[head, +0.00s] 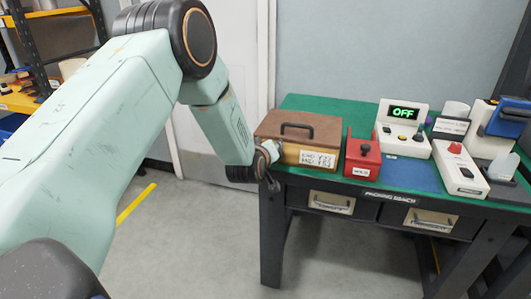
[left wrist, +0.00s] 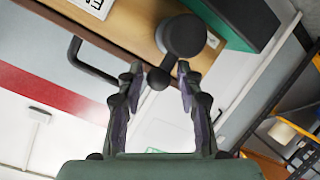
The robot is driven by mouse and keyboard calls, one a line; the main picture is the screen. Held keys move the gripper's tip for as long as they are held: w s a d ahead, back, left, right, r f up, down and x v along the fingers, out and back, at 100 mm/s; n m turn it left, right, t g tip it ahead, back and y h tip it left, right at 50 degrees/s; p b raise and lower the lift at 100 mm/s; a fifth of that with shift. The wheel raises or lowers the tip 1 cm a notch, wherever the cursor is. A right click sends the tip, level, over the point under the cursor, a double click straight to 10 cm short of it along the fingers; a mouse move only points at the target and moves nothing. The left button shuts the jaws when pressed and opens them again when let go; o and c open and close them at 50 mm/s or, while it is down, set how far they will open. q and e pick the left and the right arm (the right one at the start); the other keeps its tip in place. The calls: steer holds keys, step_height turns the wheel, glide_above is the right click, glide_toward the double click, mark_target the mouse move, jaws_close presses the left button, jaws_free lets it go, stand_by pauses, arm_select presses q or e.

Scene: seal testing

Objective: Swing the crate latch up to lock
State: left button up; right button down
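The crate (head: 326,126) is a wooden box with a brown lid, a dark handle and white labels, at the left end of the green bench. In the left wrist view, its pale wooden side (left wrist: 140,22) carries a dark round latch pivot (left wrist: 184,36) with a short arm ending in a ball knob (left wrist: 158,79). My left gripper (left wrist: 159,76) is open, its fingertips on either side of the knob; I cannot tell whether they touch it. In the head view, my left gripper (head: 270,174) is at the crate's left front corner and the latch is not clearly visible. My right gripper is not in view.
Right of the crate stand a red box (head: 362,157) with a black knob, a white unit (head: 402,128) reading OFF, and a white box (head: 459,170) with a red knob. The green bench (head: 302,103) has drawers below. Floor left of the bench is clear.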

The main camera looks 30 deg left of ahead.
arm_select(q)
steer(key=v, duration=1)
steer(key=shift+s+d, duration=0.15)
steer(key=shift+s, duration=0.15)
steer(key=s+d+f+m+g+h, duration=0.2)
steer(key=s+d+f+m+g, duration=0.25)
steer(key=s+f, duration=0.65)
steer(key=s+d+f+m+g+h, duration=0.1)
steer(key=s+d+f+m+g, duration=0.3)
steer(key=s+f, duration=0.75)
steer(key=s+d+f+g, duration=0.2)
steer(key=s+g, duration=0.3)
steer(key=s, duration=1.2)
steer(key=shift+f+m+h, duration=0.3)
steer(key=shift+f+m, duration=0.05)
steer(key=shift+f, duration=0.15)
steer(key=shift+d, duration=0.1)
